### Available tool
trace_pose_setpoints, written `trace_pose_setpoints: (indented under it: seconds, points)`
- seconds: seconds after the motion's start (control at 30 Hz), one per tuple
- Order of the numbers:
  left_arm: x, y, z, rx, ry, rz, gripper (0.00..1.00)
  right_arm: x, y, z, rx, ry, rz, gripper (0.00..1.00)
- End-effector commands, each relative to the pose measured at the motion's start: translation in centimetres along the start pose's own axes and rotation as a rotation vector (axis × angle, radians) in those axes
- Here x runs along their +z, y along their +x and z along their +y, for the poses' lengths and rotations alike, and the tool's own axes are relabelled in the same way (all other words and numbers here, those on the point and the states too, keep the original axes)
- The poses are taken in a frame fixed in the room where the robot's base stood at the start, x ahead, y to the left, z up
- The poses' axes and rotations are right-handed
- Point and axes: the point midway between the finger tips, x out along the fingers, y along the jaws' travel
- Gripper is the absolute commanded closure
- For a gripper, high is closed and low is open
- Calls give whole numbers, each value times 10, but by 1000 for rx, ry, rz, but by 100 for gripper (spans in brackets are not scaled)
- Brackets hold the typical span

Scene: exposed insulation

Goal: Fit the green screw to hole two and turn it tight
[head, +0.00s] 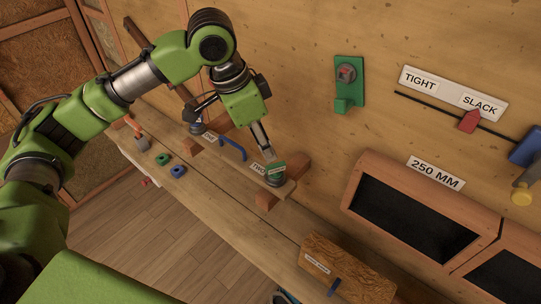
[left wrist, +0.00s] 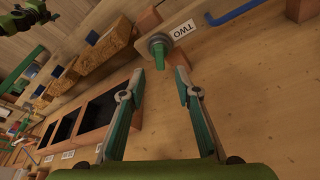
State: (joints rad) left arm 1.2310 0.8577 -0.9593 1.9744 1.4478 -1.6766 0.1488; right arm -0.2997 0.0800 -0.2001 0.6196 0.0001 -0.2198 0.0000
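The green screw (head: 276,177) stands at the near end of the wooden bar (head: 228,162), beside the label TWO (head: 258,168). My left gripper (head: 267,154) is just above the screw. In the left wrist view its two fingers (left wrist: 161,73) are spread, with the screw just beyond the tips and nothing clearly held between them. My right gripper does not show.
A blue handle (head: 232,147) rises from the bar close to my left gripper. Wooden blocks (head: 297,164) flank the bar. A green wall bracket (head: 348,85), a TIGHT/SLACK scale (head: 453,92) with red pointer (head: 468,121), and dark bins (head: 415,217) are to the right.

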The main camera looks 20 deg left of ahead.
Motion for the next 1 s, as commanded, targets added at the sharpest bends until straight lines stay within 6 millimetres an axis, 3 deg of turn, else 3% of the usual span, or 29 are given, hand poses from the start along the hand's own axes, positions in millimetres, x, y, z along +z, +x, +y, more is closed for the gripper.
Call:
trace_pose_setpoints:
  seconds: [0.1,0.3,1.0]
  points:
    - [-1,-22,0,-2,0,3,70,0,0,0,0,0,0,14]
    - [0,-41,0,0,-1,0,70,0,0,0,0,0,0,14]
    - [0,-43,0,1,-1,0,70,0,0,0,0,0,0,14]
